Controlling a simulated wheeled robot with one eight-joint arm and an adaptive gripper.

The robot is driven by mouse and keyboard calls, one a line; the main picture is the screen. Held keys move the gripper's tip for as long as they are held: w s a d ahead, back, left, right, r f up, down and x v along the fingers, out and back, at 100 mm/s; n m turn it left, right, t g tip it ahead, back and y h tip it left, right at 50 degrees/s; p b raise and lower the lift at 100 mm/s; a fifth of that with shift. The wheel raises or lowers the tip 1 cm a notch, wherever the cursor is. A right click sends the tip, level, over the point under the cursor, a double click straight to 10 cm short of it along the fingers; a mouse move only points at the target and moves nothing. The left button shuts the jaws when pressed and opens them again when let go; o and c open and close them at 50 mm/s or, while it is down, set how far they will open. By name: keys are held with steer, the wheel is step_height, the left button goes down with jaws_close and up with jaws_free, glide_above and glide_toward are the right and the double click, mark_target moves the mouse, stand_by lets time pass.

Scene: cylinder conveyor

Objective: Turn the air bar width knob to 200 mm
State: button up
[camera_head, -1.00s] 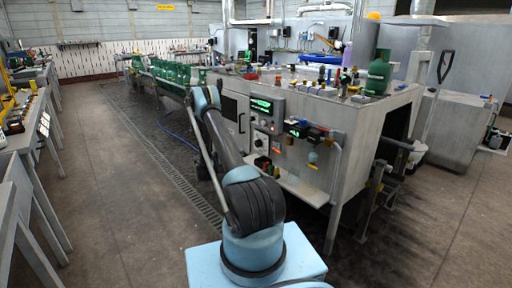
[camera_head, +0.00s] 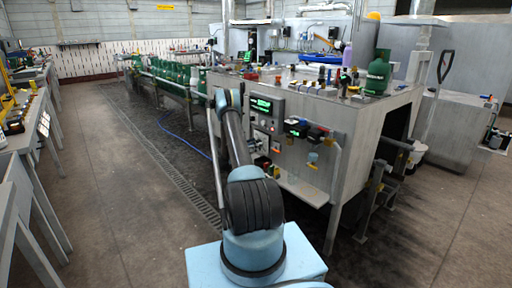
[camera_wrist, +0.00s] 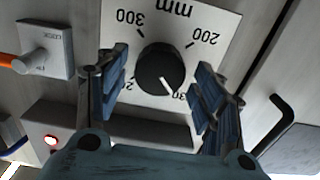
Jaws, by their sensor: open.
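The black round knob (camera_wrist: 161,70) sits on a white dial plate (camera_wrist: 222,14), seen upside down in the wrist view. The plate reads "mm", "300" at upper left and "200" at upper right; the lower numbers are partly hidden by the fingers. The knob's white pointer line points down and slightly right, away from the 200 mark. My gripper (camera_wrist: 160,78) is open, with one blue-padded finger on each side of the knob. I see a gap on both sides, and cannot tell the depth. In the head view my arm reaches to the machine's control panel.
A grey switch block (camera_wrist: 42,48) with an orange part is left of the dial. A green display (camera_head: 262,105) is on the machine panel. Green cylinders (camera_head: 176,73) stand on the conveyor.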

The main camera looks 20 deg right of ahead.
steer(key=shift+w+d, duration=0.15)
steer(key=shift+d, duration=0.2)
steer(key=shift+c, duration=0.2)
steer(key=c, duration=1)
steer(key=shift+n, duration=0.3)
steer(key=shift+w+a+f+n, duration=0.1)
steer(key=shift+n, duration=2.75)
steer(key=shift+w+a+f+n, duration=0.1)
steer(key=shift+w+n, duration=0.05)
steer(key=shift+n, duration=2.75)
steer(key=shift+w+a+n, duration=0.1)
steer(key=shift+n, duration=2.75)
